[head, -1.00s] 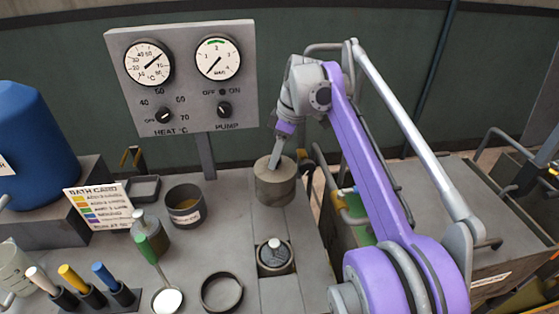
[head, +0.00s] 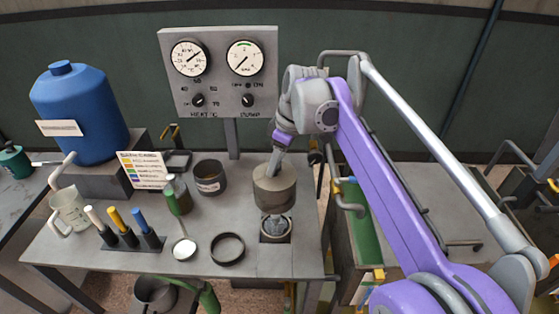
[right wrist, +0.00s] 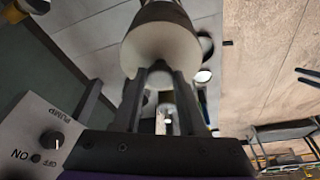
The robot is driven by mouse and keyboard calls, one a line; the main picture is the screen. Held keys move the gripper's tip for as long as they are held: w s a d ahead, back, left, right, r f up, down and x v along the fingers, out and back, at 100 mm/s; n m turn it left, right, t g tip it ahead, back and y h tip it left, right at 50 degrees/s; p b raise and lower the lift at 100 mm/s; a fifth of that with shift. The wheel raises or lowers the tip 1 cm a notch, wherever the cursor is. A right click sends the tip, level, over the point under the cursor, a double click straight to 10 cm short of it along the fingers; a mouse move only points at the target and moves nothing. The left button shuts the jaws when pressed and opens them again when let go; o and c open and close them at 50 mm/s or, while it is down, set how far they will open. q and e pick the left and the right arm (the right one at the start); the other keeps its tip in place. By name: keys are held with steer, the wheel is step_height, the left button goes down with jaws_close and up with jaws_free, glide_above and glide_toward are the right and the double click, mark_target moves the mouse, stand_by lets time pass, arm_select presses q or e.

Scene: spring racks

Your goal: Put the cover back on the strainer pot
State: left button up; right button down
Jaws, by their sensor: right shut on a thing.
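The strainer pot (head: 275,230) sits in a square recess in the bench, in the lower middle of the head view. Its grey, mesh-like top shows; its back edge is hidden. The cover (head: 274,192), a thick grey-brown cylinder, appears just above and behind it, overlapping it in the picture; I cannot tell the exact height gap. My right gripper (head: 279,160) is shut on the top of the cover. In the right wrist view the cover (right wrist: 160,38) is beyond the two fingertips (right wrist: 163,72), which grip its narrower end. My left gripper is not in view.
A dark ring (head: 228,249) and a white-faced ladle (head: 184,249) lie left of the pot. A dark can (head: 210,177), a green-sided bottle (head: 178,197) and a rack of coloured handles (head: 125,239) stand farther left. The gauge panel (head: 220,75) rises behind.

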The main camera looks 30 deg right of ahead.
mark_target(278, 176)
steer(key=shift+w, duration=0.1)
steer(key=shift+r, duration=0.1)
step_height(278, 176, down, 2)
steer(key=shift+f+b, duration=0.1)
steer(key=shift+b, duration=0.2)
step_height(278, 176, down, 2)
steer(key=shift+f+b, duration=0.15)
steer(key=shift+b, duration=0.4)
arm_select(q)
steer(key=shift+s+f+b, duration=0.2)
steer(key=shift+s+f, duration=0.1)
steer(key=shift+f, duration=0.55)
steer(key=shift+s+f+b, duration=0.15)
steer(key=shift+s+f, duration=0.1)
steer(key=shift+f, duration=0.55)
arm_select(e)
steer(key=shift+f, duration=0.75)
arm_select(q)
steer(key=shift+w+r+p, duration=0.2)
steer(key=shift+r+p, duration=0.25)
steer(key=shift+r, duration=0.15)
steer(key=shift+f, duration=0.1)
arm_select(e)
steer(key=shift+f, duration=0.1)
